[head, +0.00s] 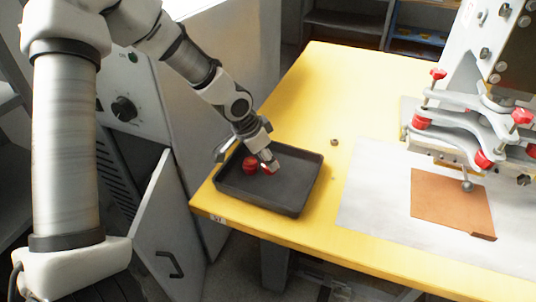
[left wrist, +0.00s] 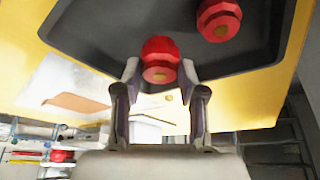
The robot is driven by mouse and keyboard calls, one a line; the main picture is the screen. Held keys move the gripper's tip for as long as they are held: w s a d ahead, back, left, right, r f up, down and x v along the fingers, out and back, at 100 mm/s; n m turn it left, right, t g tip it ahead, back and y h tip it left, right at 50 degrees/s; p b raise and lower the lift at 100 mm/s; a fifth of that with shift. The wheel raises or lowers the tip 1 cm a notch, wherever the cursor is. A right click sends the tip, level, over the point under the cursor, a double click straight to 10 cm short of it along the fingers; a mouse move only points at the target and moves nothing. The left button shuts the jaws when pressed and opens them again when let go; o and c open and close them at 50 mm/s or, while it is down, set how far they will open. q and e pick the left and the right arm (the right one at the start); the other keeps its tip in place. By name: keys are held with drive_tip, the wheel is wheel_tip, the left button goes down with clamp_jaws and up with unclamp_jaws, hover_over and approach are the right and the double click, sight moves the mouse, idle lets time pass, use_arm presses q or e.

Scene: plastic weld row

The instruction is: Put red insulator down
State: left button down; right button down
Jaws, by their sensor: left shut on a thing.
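My left gripper (head: 266,160) reaches down over the black tray (head: 305,193) at the near left of the yellow table. It is shut on a red insulator (left wrist: 160,58), which sits between the fingertips in the left wrist view; in the head view only a bit of it shows at the fingertips. I cannot tell whether it touches the tray floor. A second red insulator (head: 249,163) stands in the tray just left of the gripper in the head view; it also shows in the left wrist view (left wrist: 219,20), apart from the held one. My right gripper is not in view.
The yellow table (head: 310,85) is clear behind the tray. A small metal piece (head: 334,142) lies right of the tray. Further right are a white sheet (head: 375,205), a brown plate (head: 445,200) and a press with red-tipped clamps (head: 470,130). A grey cabinet (head: 150,130) stands left.

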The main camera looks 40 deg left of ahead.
use_arm(q)
drive_tip(key=shift+w+a+f, duration=0.15)
drive_tip(key=shift+w+f, duration=0.1)
drive_tip(key=shift+f, duration=0.4)
drive_tip(key=shift+w+a+f, duration=0.1)
drive_tip(key=shift+w+f, duration=0.15)
drive_tip(key=shift+f, duration=0.4)
drive_tip(key=shift+w+a+f, duration=0.15)
drive_tip(key=shift+w+f, duration=0.1)
drive_tip(key=shift+f, duration=0.4)
drive_tip(key=shift+b, duration=0.35)
drive_tip(key=shift+s+f, duration=0.1)
drive_tip(key=shift+f, duration=0.05)
drive_tip(key=c, duration=0.9)
unclamp_jaws()
drive_tip(key=shift+c, duration=0.2)
drive_tip(key=shift+r, duration=0.65)
drive_tip(key=v, duration=1.1)
drive_tip(key=shift+s+p, duration=0.2)
drive_tip(key=shift+p, duration=0.15)
